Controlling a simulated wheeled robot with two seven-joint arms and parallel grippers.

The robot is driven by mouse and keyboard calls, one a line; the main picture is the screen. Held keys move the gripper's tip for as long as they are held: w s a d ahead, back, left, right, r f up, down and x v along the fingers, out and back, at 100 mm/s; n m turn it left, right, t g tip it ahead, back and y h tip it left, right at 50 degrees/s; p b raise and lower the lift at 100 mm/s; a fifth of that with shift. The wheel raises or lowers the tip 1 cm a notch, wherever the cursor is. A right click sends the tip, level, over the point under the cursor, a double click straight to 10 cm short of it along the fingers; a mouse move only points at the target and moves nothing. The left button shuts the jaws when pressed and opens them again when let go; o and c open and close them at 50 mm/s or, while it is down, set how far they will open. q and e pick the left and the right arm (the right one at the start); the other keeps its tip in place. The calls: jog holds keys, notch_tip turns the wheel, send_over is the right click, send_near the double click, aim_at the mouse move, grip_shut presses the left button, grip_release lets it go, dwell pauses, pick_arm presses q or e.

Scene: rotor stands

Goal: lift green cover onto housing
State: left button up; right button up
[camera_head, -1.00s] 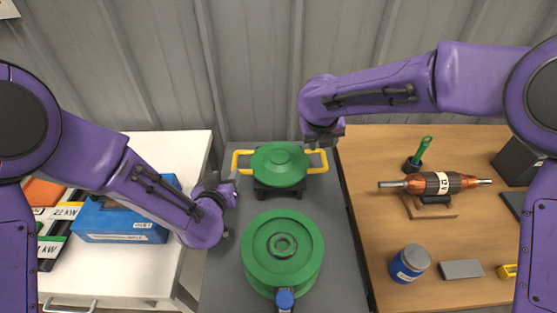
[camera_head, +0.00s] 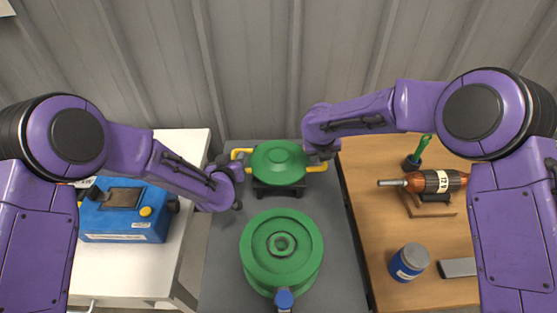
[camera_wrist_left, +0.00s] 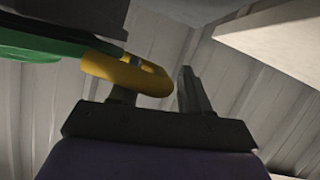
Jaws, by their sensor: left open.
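The green cover (camera_head: 279,163) with two yellow side handles rests on a dark stand at the back of the grey bench. The green round housing (camera_head: 281,252) sits in front of it. My left gripper (camera_head: 238,167) is open at the cover's left handle (camera_head: 241,153). In the left wrist view, that yellow handle (camera_wrist_left: 125,73) overlaps one finger of my left gripper (camera_wrist_left: 155,92) and reaches toward the other; the jaws are apart. My right gripper (camera_head: 324,156) is at the cover's right handle (camera_head: 317,169); its fingers are too small and hidden to read.
A blue-capped part (camera_head: 285,299) is at the housing's front edge. A blue box (camera_head: 122,222) stands on the white table at left. The wooden table at right holds a copper rotor (camera_head: 432,182), a blue jar (camera_head: 409,262) and a green-handled tool (camera_head: 420,150).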

pick_arm(q)
grip_shut()
pick_arm(e)
grip_shut()
pick_arm(q)
jog(key=shift+s+f, duration=0.15)
dwell(0.9)
pick_arm(e)
jog(key=shift+r, duration=0.1)
